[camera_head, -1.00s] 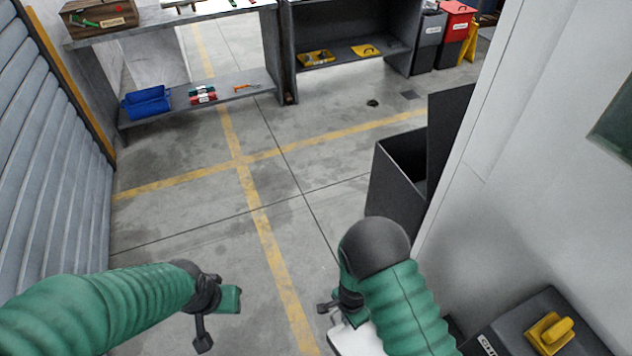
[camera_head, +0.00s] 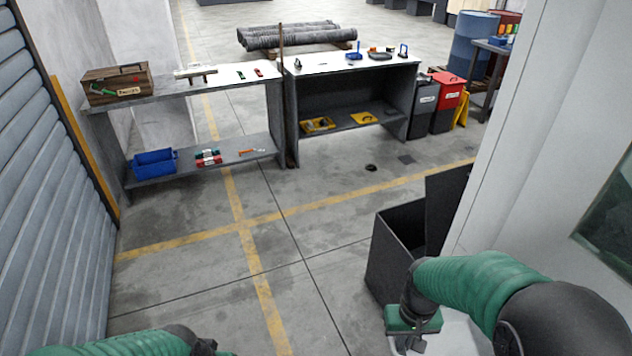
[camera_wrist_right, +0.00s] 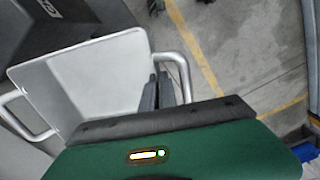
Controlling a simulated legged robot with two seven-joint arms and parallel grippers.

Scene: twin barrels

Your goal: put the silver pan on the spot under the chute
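The silver pan (camera_wrist_right: 85,85) has a pale, flat inside and a loop handle at each side in the right wrist view. In the head view a pale part of it (camera_head: 455,335) shows at the bottom, below my right arm. My right gripper (camera_head: 410,342) is at the pan's near side; its two dark fingers (camera_wrist_right: 157,92) are close together at the pan's edge, by one handle (camera_wrist_right: 183,75), and appear shut on it. My left gripper (camera_head: 205,348) is mostly cut off at the bottom edge. I cannot make out the chute or the spot under it.
A dark open box (camera_head: 395,250) stands close ahead of my right gripper, against a pale wall (camera_head: 540,140). Two workbenches (camera_head: 215,85) (camera_head: 345,75) hold small items further back. A grey shutter (camera_head: 50,200) is on the left.

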